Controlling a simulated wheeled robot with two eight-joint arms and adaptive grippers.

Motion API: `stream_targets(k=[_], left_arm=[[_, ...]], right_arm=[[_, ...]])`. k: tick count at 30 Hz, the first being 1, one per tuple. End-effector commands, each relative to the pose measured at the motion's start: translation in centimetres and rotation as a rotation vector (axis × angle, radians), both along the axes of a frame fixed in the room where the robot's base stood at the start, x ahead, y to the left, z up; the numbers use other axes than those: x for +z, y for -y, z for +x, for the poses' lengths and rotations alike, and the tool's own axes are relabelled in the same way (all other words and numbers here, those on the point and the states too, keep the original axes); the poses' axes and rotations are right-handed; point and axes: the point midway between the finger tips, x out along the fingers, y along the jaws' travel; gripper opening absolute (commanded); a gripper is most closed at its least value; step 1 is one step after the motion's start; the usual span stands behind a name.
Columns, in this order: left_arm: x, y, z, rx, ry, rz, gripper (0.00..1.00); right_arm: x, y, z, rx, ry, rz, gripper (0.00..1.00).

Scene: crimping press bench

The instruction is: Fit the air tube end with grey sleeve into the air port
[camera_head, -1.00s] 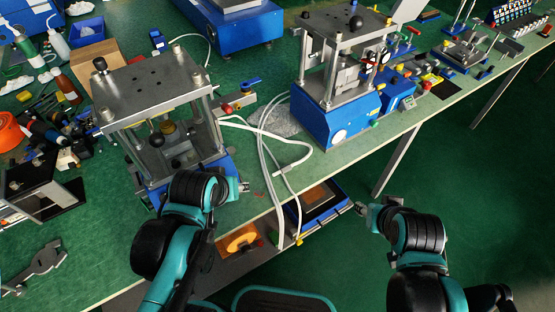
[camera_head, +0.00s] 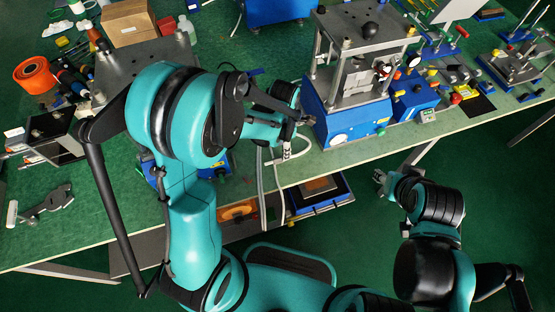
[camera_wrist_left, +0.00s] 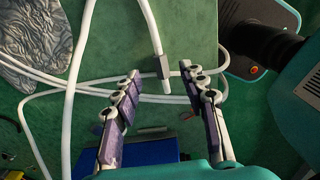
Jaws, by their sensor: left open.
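The white air tube (camera_wrist_left: 149,27) comes down from the top of the left wrist view. Its end carries a small grey sleeve (camera_wrist_left: 162,68), with a short white tip below it. My left gripper (camera_wrist_left: 160,73) is open, with one finger on each side of the sleeve and a visible gap to each. In the head view my left gripper (camera_head: 299,138) is over the bench's front edge, left of the blue-based press (camera_head: 345,125). My right gripper (camera_head: 381,182) is off the bench's front edge, empty; its finger opening is too small to judge. I cannot pick out the air port.
Other white tube loops (camera_wrist_left: 72,85) run beside and behind the tube end. A clear crumpled bag (camera_wrist_left: 38,40) lies at the upper left of the wrist view. A blue tray (camera_head: 318,192) sits below the bench edge. My left arm hides much of the left press (camera_head: 120,65).

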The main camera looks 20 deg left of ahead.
Motion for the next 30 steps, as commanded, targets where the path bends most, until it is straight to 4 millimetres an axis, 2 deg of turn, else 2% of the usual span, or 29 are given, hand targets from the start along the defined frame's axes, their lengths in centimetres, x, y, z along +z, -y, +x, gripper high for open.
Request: stream_targets(k=[1, 5, 12, 15, 20, 21, 24, 26, 30], left_arm=[[-0.8, 0.0, 0.0, -0.001, 0.0, 0.0, 0.42], [-1.9, -0.1, -0.1, -0.002, 0.001, 0.0, 0.42], [-5.6, -0.2, -0.2, -0.003, 0.001, 0.0, 0.42], [-6.2, -0.2, -0.2, -0.003, 0.002, 0.0, 0.42], [-6.0, -0.2, -0.2, -0.003, 0.001, 0.0, 0.42], [-6.0, -0.2, -0.2, -0.004, 0.001, 0.0, 0.4], [-6.0, -0.2, -0.2, -0.004, 0.002, 0.0, 0.13], [-6.0, -0.2, -0.2, -0.004, 0.002, 0.0, 0.0], [-6.0, -0.2, -0.2, -0.004, 0.002, 0.0, 0.0]], right_arm=[[-0.5, 0.0, 0.0, 0.0, 0.0, 0.0, 0.4], [-1.0, 0.0, 0.0, 0.0, 0.0, 0.0, 0.4], [-2.9, 0.0, 0.0, 0.0, 0.0, 0.0, 0.4], [-3.1, 0.0, 0.0, 0.0, 0.0, 0.0, 0.4], [-3.0, 0.0, 0.0, 0.0, 0.0, 0.0, 0.4], [-2.9, 0.0, 0.0, 0.0, 0.0, 0.0, 0.4], [-2.9, 0.0, 0.0, 0.0, 0.0, 0.0, 0.4], [-2.9, 0.0, 0.0, 0.0, 0.0, 0.0, 0.4], [-3.0, 0.0, 0.0, 0.0, 0.0, 0.0, 0.4]])
